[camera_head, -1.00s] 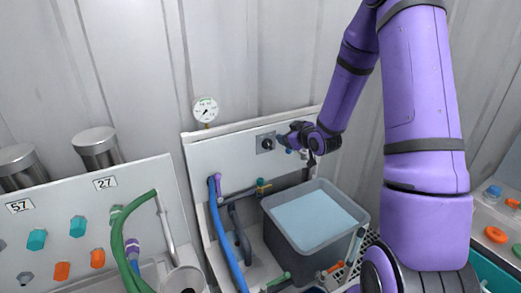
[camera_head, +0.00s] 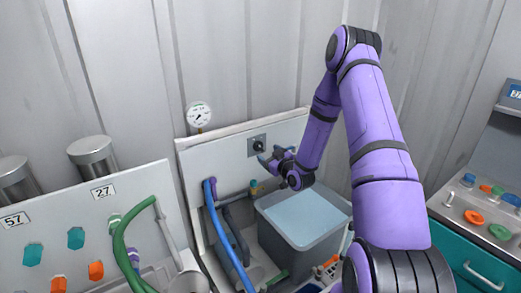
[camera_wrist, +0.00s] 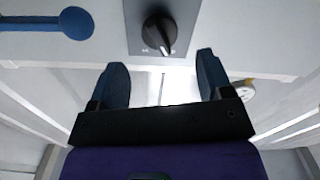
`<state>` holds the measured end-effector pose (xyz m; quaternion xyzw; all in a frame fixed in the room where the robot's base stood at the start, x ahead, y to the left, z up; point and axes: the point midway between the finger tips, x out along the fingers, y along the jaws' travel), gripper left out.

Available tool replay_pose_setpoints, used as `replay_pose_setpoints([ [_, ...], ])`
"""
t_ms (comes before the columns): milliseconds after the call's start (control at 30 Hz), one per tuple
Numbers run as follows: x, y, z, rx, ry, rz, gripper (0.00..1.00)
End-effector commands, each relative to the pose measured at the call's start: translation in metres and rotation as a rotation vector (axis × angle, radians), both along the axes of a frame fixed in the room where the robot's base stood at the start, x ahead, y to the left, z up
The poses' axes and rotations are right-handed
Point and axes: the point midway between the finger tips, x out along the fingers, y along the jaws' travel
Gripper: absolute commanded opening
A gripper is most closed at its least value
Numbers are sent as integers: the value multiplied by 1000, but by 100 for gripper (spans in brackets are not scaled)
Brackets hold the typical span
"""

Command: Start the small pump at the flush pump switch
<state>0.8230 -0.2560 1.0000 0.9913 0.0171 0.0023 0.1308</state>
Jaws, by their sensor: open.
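The flush pump switch is a black rotary knob on a grey plate (camera_head: 258,146), mounted on the white panel (camera_head: 225,158). In the wrist view the knob (camera_wrist: 159,32) is near the top centre, its pale pointer line tilted toward the lower right. My gripper (camera_wrist: 162,82) is open and empty, its two blue fingers apart below the plate in that view. In the head view my gripper (camera_head: 268,160) is close to the switch, just below and right of it. The knob lies beyond the fingertips, not between them. The small pump cannot be made out.
A grey tank of liquid (camera_head: 305,215) stands below the panel. A round gauge (camera_head: 199,115) is above it. Blue hose (camera_head: 222,225) and green hose (camera_head: 122,245) run at the left. In the wrist view a blue round-ended handle (camera_wrist: 75,23) is left of the switch.

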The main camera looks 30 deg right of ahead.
Motion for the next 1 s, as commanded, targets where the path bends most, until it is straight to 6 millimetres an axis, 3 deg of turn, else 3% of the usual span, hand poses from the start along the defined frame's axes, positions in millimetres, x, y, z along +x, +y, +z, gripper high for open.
replay_pose_setpoints([
  [100,22,1,1,-1,-3,1,73],
  [300,48,2,0,0,-1,0,73],
  [767,60,2,0,1,0,0,73],
  [1000,60,2,1,0,0,0,24],
])
